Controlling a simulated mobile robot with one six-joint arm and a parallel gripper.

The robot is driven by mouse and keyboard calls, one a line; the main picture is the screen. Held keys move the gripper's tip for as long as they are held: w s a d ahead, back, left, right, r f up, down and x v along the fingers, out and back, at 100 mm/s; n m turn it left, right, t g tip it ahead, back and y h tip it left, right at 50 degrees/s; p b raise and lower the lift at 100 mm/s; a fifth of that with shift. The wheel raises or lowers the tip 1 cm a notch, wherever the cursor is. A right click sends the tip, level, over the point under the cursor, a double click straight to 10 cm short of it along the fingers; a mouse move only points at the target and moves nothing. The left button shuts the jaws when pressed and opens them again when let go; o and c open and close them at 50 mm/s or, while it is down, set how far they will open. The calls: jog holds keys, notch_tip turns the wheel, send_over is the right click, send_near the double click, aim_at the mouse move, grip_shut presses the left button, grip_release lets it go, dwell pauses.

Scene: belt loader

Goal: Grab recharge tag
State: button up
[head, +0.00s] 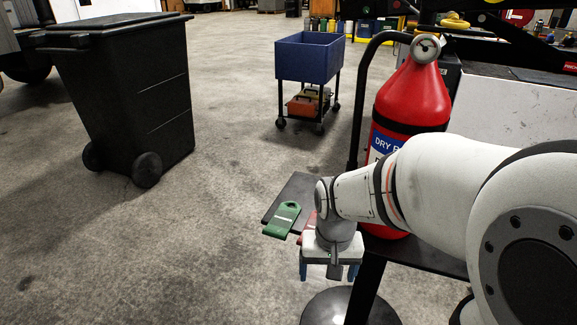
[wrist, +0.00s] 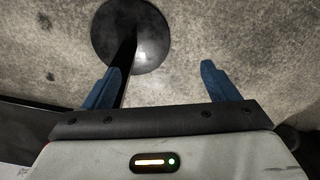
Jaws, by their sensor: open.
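A green tag (head: 285,218) with a hole and a pale stripe lies on a small dark shelf (head: 290,190) in the head view, overhanging its front edge. A reddish tag (head: 306,230) lies just right of it, mostly hidden behind my arm's wrist. No writing on either tag is readable, so I cannot tell by label which is the recharge tag. My gripper (head: 328,272) points down, in front and to the right of the tags. In the wrist view my gripper (wrist: 161,82) shows its blue fingers wide apart, with nothing between them. No tag shows in that view.
A red fire extinguisher (head: 412,100) stands on a dark cart right behind my arm. A round black base (wrist: 140,35) with a post is on the floor below my gripper. A black bin (head: 120,85) and a blue cart (head: 308,60) stand farther back.

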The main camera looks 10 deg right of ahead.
jog(key=w+r+m+p, duration=0.1)
jog(key=w+r+p, duration=0.1)
jog(key=p, duration=0.2)
jog(key=w+r+m+p, duration=0.1)
jog(key=w+r+p, duration=0.2)
jog(key=p, duration=0.2)
jog(key=w+a+r+m+p, duration=0.1)
jog(key=w+r+p, duration=0.2)
jog(key=p, duration=0.1)
jog(key=shift+a+r+g+p, duration=0.1)
jog(key=shift+r+g+p, duration=0.2)
jog(key=shift+p, duration=0.1)
jog(key=shift+w+a+m+p, duration=0.15)
jog(key=shift+w+m+p, duration=0.3)
jog(key=shift+p, duration=0.35)
jog(key=shift+w+f, duration=0.1)
jog(key=shift+w, duration=0.1)
jog(key=f, duration=0.2)
jog(key=f+b, duration=0.1)
jog(key=f, duration=0.2)
jog(key=f+b, duration=0.1)
jog(key=f, duration=0.2)
jog(key=shift+w, duration=0.35)
jog(key=shift+r, duration=0.1)
jog(key=c, duration=1.1)
